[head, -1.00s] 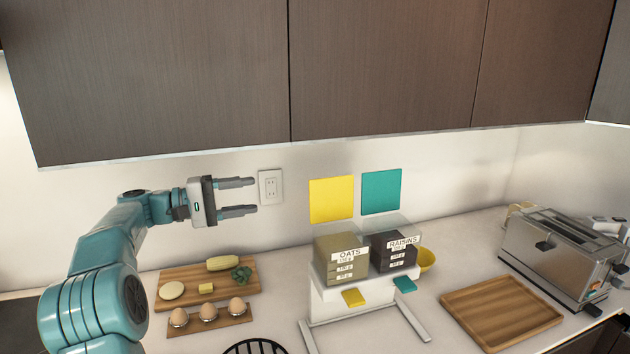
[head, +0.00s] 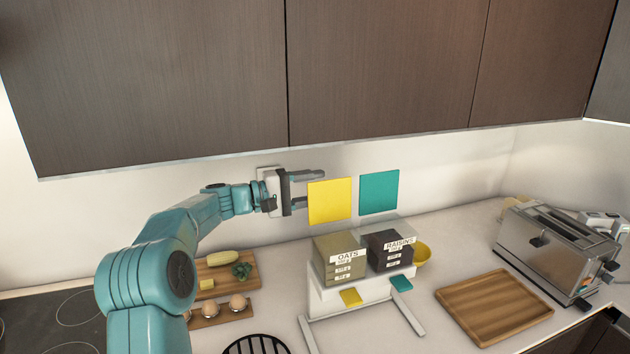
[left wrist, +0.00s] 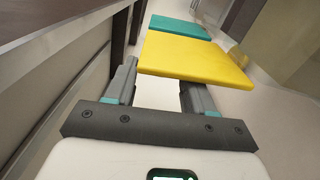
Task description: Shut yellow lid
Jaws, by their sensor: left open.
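The yellow lid (head: 330,201) stands upright, raised above the oats container (head: 340,257) on the white dispenser stand. It also shows in the left wrist view (left wrist: 193,58), just beyond the fingertips. A teal lid (head: 379,193) stands raised the same way above the raisins container (head: 389,250). My left gripper (head: 315,189) is open at the left edge of the yellow lid, its fingers pointing right. In the left wrist view the lid hides the ends of the fingers (left wrist: 158,85); I cannot tell whether they touch it. My right gripper is not in view.
Dark cabinets (head: 390,70) hang above. A yellow bowl (head: 422,253) sits behind the stand at right. A wooden tray (head: 494,305) and a toaster (head: 552,250) stand further right. Food boards (head: 228,275) and eggs lie left, partly behind my arm.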

